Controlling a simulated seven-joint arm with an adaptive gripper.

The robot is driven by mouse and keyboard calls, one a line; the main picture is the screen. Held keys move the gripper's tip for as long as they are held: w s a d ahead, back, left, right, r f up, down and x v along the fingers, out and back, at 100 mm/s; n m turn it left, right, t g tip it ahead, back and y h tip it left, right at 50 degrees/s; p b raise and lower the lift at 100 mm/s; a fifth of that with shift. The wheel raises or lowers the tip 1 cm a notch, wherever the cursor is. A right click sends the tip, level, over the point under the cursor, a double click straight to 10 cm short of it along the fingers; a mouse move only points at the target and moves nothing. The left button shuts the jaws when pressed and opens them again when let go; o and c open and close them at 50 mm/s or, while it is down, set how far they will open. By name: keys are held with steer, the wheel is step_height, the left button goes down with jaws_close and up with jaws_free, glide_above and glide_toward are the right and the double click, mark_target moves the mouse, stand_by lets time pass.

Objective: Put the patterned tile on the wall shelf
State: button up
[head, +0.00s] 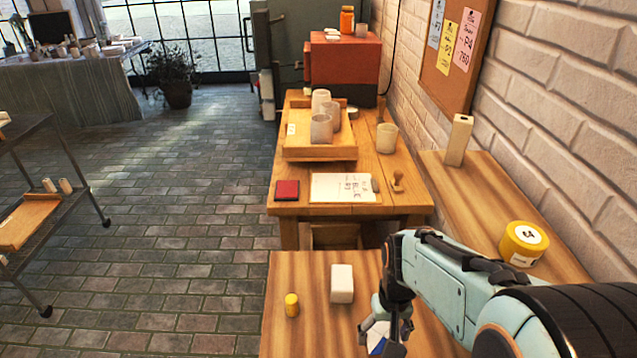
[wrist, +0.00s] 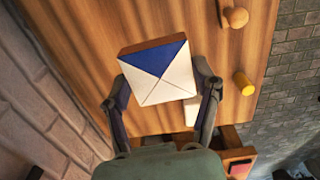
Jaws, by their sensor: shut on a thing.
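The patterned tile (wrist: 158,72) is square with blue and white triangles and a brown edge. My gripper (wrist: 163,88) is shut on it, with one finger at each side, in the wrist view. In the head view my gripper (head: 384,338) is low over the near wooden table, and only a small blue and white part of the tile (head: 377,343) shows between the fingers. The wall shelf (head: 470,198) is the wooden board along the brick wall at the right, beyond my arm. Whether the tile touches the table is hard to tell.
The shelf bears a yellow round tin (head: 522,244) and a tall beige block (head: 459,140), with bare wood between. A white block (head: 342,283) and a yellow cylinder (head: 292,305) stand on the near table (head: 310,268). A farther table holds a tray (head: 300,146) with cups.

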steer(key=w+a+r, duration=0.1)
steer(key=w+r, duration=0.6)
steer(key=r, duration=0.3)
steer(key=shift+m, duration=0.3)
steer(key=s+d+f, duration=0.1)
steer(key=s+f, duration=0.1)
steer(key=f, duration=0.7)
steer(key=s+d+f, duration=0.1)
steer(key=s+f, duration=0.1)
steer(key=f, duration=0.7)
steer(key=s+f, duration=0.2)
steer(key=f, duration=0.7)
steer(key=shift+s+d, duration=0.4)
steer(key=shift+f, duration=0.2)
steer(key=o, duration=1.2)
steer(key=shift+o, duration=0.2)
